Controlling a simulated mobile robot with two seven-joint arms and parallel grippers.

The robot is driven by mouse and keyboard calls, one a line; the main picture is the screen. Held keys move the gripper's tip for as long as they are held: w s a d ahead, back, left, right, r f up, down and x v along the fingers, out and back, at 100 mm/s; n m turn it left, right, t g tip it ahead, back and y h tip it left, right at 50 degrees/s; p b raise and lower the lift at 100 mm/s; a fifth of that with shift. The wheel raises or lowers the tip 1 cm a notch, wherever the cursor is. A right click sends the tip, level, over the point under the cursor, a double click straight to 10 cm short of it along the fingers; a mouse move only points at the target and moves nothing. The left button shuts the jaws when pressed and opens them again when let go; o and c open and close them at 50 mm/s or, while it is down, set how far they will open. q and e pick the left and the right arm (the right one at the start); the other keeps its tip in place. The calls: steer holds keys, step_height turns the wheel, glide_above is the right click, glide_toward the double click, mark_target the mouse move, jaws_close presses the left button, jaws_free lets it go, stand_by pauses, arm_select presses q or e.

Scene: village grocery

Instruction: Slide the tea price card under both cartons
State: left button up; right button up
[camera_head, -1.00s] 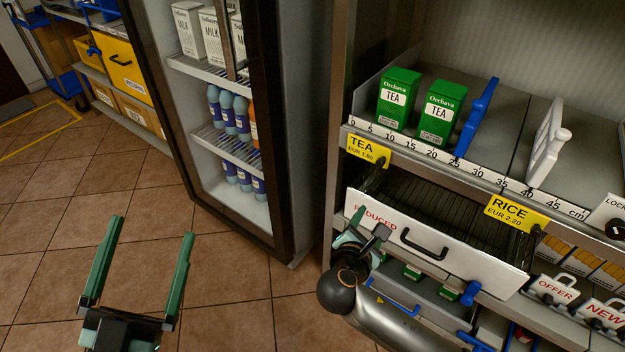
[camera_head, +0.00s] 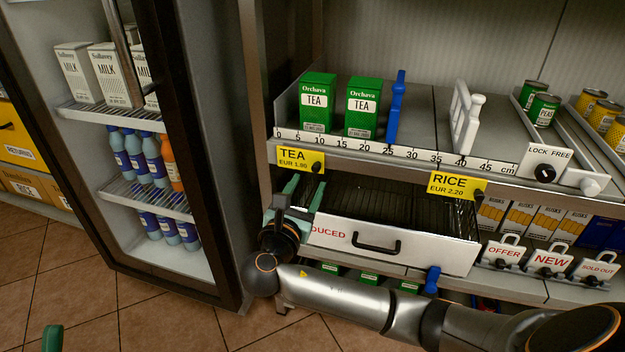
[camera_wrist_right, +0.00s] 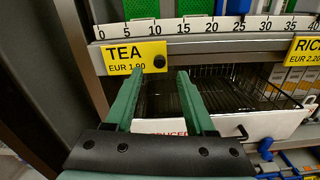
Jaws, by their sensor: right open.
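The yellow tea price card (camera_head: 295,157) hangs on the shelf's front rail, near the left end of the ruler strip. It is below and left of the left green tea carton (camera_head: 318,104); the right tea carton (camera_head: 363,108) stands further right than the card. The card has a dark knob (camera_wrist_right: 160,62) at its right end. My right gripper (camera_head: 304,188) is just below the card, pointing up. In the wrist view its open fingers (camera_wrist_right: 160,78) lie either side below the knob, with nothing clearly between them. Of my left gripper (camera_head: 52,339) only one green fingertip shows at bottom left.
A blue divider (camera_head: 396,108) stands right of the cartons, then a white divider (camera_head: 466,118). The rice card (camera_head: 458,186) hangs further right on the rail. A wire drawer with a white front (camera_head: 430,250) juts out below. The fridge (camera_head: 215,150) is at left.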

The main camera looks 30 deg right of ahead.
mark_target(315, 170)
steer(key=b+x, duration=0.1)
steer(key=x, duration=0.4)
steer(key=shift+w+d, duration=0.15)
jaws_close()
stand_by(1.3)
